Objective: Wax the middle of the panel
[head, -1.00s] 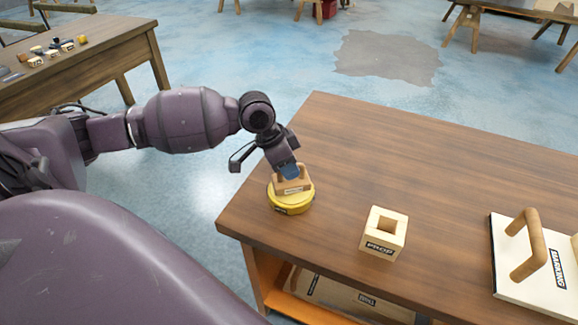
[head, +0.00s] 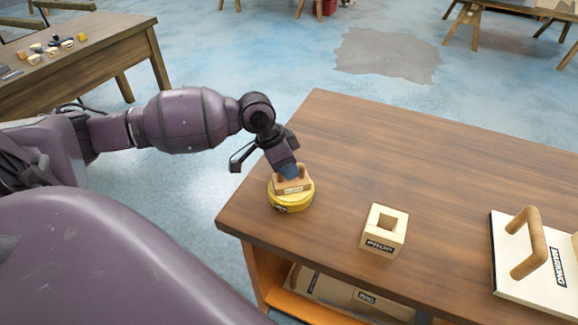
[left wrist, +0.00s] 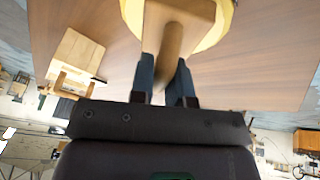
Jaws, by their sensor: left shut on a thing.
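A wooden block with a handle and a small label (head: 293,186) sits on a round yellow tin (head: 291,205) near the table's left front corner. My left gripper (head: 286,172) reaches down from above and is shut on the block's handle. In the left wrist view the handle (left wrist: 173,47) lies between the two dark fingers (left wrist: 167,78), with the yellow rim (left wrist: 223,22) beyond it. I cannot tell whether the block touches the tin's contents. A pale board labelled MARKING (head: 510,275) with a wooden handle (head: 528,243) lies at the right. My right gripper is out of view.
A square wooden block labelled PROP (head: 383,232), with a hole in its top, stands between the tin and the board. The back of the brown table (head: 400,150) is clear. A labelled panel (head: 340,290) lies on the shelf below. Another table (head: 105,52) stands at the upper left.

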